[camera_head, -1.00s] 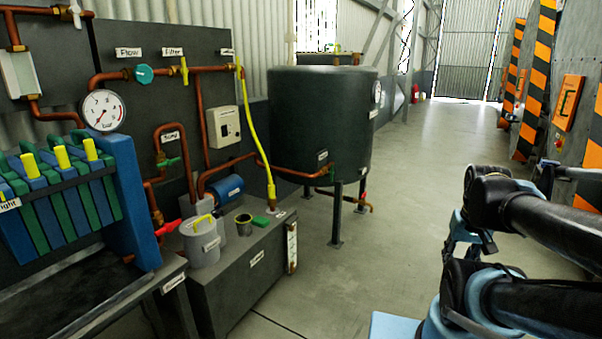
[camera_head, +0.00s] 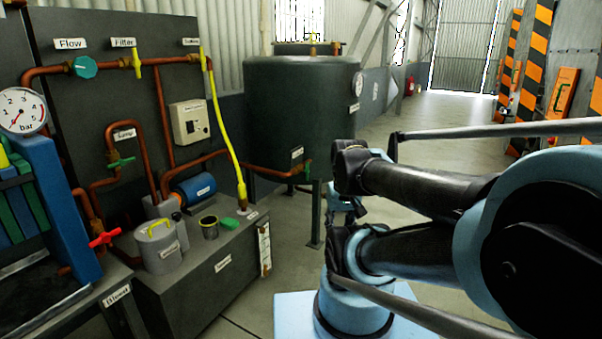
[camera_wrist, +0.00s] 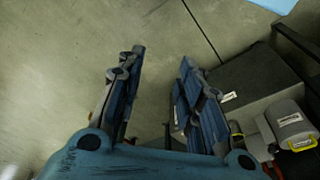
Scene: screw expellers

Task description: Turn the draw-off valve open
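No readable label picks out the draw-off valve. The big dark green tank (camera_head: 290,105) stands at the middle, with a small green-handled valve (camera_head: 307,168) low on its side. Any fitting further right on the tank's underside is hidden behind my arm. A red-handled valve (camera_head: 105,238) sits on the copper pipe at lower left, beside the blue press. My gripper (camera_wrist: 162,56) shows in the wrist view with its two fingers wide apart, nothing between them, over bare floor. It touches no valve.
A yellow hose (camera_head: 225,130) runs down to the bench. The floor behind my arm and down the aisle is clear.

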